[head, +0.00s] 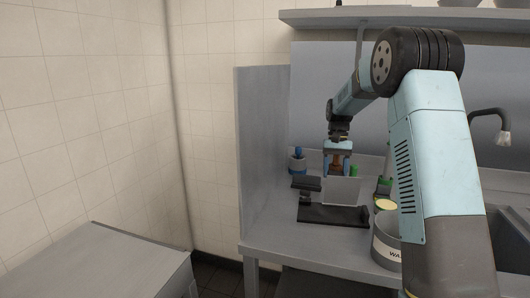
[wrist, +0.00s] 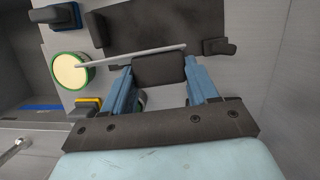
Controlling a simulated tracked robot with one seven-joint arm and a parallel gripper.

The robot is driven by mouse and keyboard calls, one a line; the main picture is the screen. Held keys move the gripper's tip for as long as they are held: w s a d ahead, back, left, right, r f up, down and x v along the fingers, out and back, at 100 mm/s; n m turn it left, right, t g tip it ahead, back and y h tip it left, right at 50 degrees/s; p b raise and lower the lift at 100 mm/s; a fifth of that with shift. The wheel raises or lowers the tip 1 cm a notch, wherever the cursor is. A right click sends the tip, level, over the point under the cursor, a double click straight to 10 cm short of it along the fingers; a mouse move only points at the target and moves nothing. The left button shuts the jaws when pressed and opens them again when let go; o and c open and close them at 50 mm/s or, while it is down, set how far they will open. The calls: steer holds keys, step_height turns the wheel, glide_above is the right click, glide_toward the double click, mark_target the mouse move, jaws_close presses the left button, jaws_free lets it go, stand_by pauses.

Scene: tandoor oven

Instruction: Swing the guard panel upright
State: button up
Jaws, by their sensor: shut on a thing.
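The guard panel (head: 341,191) is a pale grey plate above a dark base (head: 333,214) on the counter. It looks close to upright in the head view. In the wrist view the panel (wrist: 125,54) shows as a thin, slightly slanted strip, nearly edge-on. My gripper (head: 338,170) is above and against the panel, its blue fingers shut on a block-like grip (wrist: 158,69) beside the panel. The grip looks dark in the wrist view and brownish in the head view; where it joins the panel cannot be made out. The wrist view also shows the dark base (wrist: 145,22).
A round, green-rimmed container (wrist: 70,70) stands near the base. A labelled metal pot (head: 385,250) is at the counter's front. A side wall (head: 262,150) bounds the left; a sink (head: 512,235) lies right.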

steer(key=shift+w+d+f+g, duration=0.15)
steer(key=shift+w+g, duration=0.55)
steer(key=shift+w, duration=0.1)
steer(key=shift+w+f+g, duration=0.1)
steer(key=shift+w+g, duration=0.2)
steer(key=shift+w, duration=0.05)
steer(key=o, duration=1.2)
steer(key=shift+c, duration=0.2)
steer(key=v, duration=1.4)
steer(key=shift+d, duration=0.3)
